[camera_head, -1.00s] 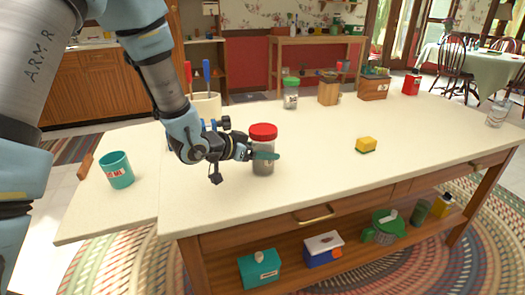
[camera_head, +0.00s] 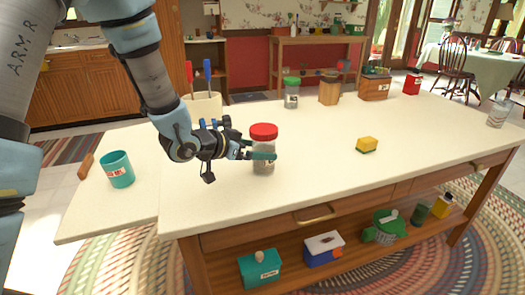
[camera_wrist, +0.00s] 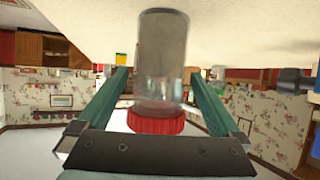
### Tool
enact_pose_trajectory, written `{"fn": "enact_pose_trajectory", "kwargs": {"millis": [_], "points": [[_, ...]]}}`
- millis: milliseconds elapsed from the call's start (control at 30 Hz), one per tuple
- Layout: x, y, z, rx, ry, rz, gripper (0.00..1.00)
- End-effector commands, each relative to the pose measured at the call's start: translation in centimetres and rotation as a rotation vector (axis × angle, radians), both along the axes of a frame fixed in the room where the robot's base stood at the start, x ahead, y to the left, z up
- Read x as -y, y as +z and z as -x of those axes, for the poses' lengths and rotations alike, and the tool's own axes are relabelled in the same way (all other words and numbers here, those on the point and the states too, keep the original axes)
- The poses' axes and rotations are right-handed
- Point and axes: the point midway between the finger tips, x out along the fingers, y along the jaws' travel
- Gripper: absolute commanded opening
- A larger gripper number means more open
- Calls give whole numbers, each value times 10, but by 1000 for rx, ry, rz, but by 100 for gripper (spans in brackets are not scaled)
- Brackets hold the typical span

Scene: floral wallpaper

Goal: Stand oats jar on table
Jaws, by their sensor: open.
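A clear jar with a red lid (camera_head: 263,133) and greyish contents stands upright on the cream tabletop (camera_head: 320,165). I take it as the oats jar, but its label is too small to read. My gripper (camera_head: 259,155) is at its side, level with the jar body, and a green finger crosses in front of it. In the wrist view, which is upside down, the jar (camera_wrist: 160,50) is between and beyond the two green fingers (camera_wrist: 158,78). There are visible gaps on both sides, so the gripper is open. The jar's base meets the tabletop.
A utensil crock (camera_head: 205,104) stands behind my wrist. A teal mug (camera_head: 117,170) is at the left. A green-lidded jar (camera_head: 291,93) and a wooden block (camera_head: 328,92) are at the back. A yellow sponge (camera_head: 367,144) lies to the right, with clear tabletop around it.

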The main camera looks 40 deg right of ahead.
Motion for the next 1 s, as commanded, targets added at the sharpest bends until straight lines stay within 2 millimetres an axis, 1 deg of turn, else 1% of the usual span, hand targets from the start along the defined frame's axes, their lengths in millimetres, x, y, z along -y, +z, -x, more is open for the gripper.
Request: {"fn": "enact_pose_trajectory", "kwargs": {"millis": [33, 200, 400, 567, 800, 867, 900, 967, 1000], "points": [[-11, 5, 0, 1, 3, 1, 100], [-44, 22, 0, 3, 3, 1, 100], [-74, 37, 1, 1, 3, 1, 100], [-85, 42, 2, 0, 1, 0, 100], [-88, 43, 1, 1, 2, -1, 100], [-92, 42, -5, 6, 24, -12, 100], [-98, 41, -13, 13, 56, -31, 100], [-114, 38, -35, 25, 138, -78, 100], [-131, 36, -54, 32, 216, -123, 100]]}}
